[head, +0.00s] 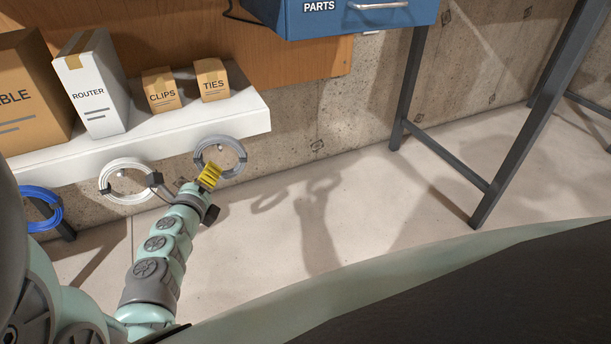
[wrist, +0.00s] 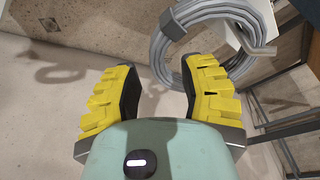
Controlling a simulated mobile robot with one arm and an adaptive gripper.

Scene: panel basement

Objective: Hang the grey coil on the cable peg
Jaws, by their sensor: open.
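The grey coil (head: 238,167) is off the floor at the front edge of the white shelf, in line with two other coils. It also shows in the wrist view (wrist: 163,60), with a dark grey strap at its upper left. My gripper (head: 210,174) is at the coil's lower left in the head view. In the wrist view my gripper (wrist: 160,82) has its yellow fingers spread wide; the coil's lower part lies just beyond the gap and partly behind the right finger. I cannot tell whether they touch.
The white shelf (head: 190,128) carries several boxes. A white coil (head: 106,190) and a blue coil (head: 49,190) are along its front, left of the grey coil. A blue parts cabinet (head: 345,17) and dark table legs (head: 408,90) stand to the right. The floor (head: 400,190) between is clear.

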